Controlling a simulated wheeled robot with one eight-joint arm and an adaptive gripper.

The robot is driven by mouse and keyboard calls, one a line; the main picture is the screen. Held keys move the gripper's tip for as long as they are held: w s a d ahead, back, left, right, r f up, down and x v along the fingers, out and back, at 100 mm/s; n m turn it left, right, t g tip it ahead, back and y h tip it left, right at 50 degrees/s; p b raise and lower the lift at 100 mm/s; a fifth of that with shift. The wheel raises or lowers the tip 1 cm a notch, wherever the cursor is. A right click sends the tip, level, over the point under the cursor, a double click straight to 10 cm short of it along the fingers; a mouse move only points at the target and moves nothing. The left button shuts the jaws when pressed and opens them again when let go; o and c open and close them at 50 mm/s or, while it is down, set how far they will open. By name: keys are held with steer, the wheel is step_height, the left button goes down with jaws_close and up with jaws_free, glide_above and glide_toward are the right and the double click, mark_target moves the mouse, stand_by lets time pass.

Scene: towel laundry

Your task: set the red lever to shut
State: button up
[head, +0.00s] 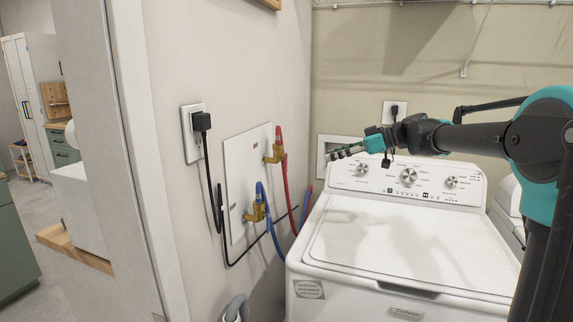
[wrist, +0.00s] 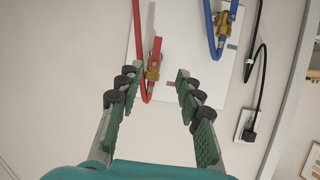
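The red lever (head: 278,134) sits on a brass valve (head: 273,153) at the upper right of a white wall panel (head: 236,165). It points upward in the head view, with a red hose below. In the wrist view the red lever (wrist: 157,47) and its brass valve (wrist: 153,69) lie just beyond the fingertips, nearer the left finger. My gripper (head: 336,154) is right of the valve in the head view. In the wrist view my gripper (wrist: 156,82) is open and empty, its fingers apart. No contact with the lever shows.
A second brass valve with a blue lever (head: 260,188) sits lower left on the panel. A black plug (head: 202,121) and its cord hang left of the panel. A white washer (head: 400,245) stands below my arm. The air before the panel looks clear.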

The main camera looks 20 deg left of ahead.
glide_toward(286, 173)
steer(key=shift+n, duration=0.3)
steer(key=a, duration=0.3)
steer(key=a+f, duration=0.1)
steer(key=a, duration=0.2)
steer(key=w+a, duration=0.1)
steer(key=a, duration=0.2)
steer(key=shift+a+f, duration=0.25)
steer(key=shift+c, duration=0.5)
jaws_close()
